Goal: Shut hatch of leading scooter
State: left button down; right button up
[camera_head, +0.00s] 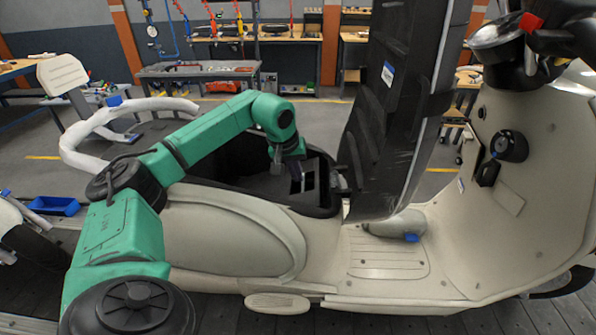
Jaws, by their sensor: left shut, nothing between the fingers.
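A cream scooter (225,245) fills the middle of the head view, front end to the right. Its hatch (395,110), the black seat with its underside facing left, stands open and nearly upright. The open storage well (235,165) shows to the left of the hatch. My right gripper is not in view.
The scooter's handlebar (550,40) and front shield (535,180) rise at the right. A pale grab rail (95,130) curves at the rear left. Part of another scooter (25,225) shows at the left edge. Dark conveyor slats (390,322) run below. Workbenches (260,37) stand far back.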

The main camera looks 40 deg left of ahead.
aim_at(303, 184)
pick_arm(q)
jog(key=shift+w+f, duration=0.1)
jog(key=shift+f, duration=0.1)
jog(key=shift+d, duration=0.1)
jog(key=shift+w+d+f+g+y+p, duration=0.2)
jog(key=shift+d+f+y+p, duration=0.1)
jog(key=shift+f+p, duration=0.25)
jog(key=shift+w+d+f+g+y+p, duration=0.2)
jog(key=shift+d+f+p, duration=0.1)
jog(key=shift+f+p, duration=0.25)
jog(key=f, duration=0.1)
jog(key=f+b, duration=0.2)
jog(key=shift+w+d+f, duration=0.3)
jog(key=shift+w+f, duration=0.05)
jog(key=shift+s, duration=0.1)
jog(key=shift+r, duration=0.2)
